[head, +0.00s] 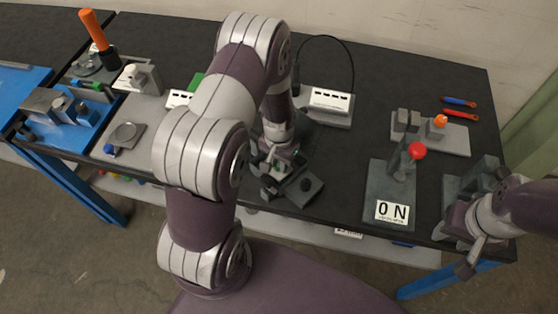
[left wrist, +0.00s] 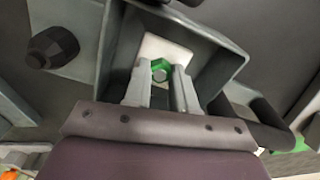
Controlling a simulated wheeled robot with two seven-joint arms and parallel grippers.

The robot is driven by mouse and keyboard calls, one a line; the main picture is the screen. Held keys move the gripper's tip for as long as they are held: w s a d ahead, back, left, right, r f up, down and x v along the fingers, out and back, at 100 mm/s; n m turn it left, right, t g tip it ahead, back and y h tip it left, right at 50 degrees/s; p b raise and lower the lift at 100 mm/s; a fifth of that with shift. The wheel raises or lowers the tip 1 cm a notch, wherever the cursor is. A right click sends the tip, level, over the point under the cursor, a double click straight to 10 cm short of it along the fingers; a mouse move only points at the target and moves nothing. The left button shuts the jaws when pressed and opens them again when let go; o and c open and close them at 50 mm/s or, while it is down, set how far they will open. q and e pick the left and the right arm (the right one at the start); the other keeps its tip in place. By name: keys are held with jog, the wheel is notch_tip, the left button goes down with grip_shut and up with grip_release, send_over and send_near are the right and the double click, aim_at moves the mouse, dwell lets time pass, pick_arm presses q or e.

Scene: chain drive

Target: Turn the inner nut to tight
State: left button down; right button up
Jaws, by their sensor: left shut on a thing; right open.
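My left gripper (head: 278,162) reaches down to a dark metal fixture (head: 305,187) near the middle front of the bench. In the left wrist view my left gripper (left wrist: 160,84) has its two fingers on either side of a small green hex nut (left wrist: 160,68), shut on it. The nut sits in front of a pale square plate (left wrist: 178,50) inside a grey box-like housing (left wrist: 222,62). In the head view my arm and gripper hide the nut. My right gripper (head: 468,256) is open and empty at the right front edge of the bench.
A dark hex knob (left wrist: 54,46) is left of the housing in the wrist view. A red-knobbed lever (head: 416,151) stands behind an "ON" sign (head: 392,211). Red and blue tools (head: 460,113) lie at the back right. Blue fixtures (head: 65,115) fill the left.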

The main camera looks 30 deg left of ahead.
pick_arm(q)
jog(key=c, duration=0.9)
grip_release()
jog(key=shift+r+b, duration=0.75)
jog(key=shift+r, duration=5.65)
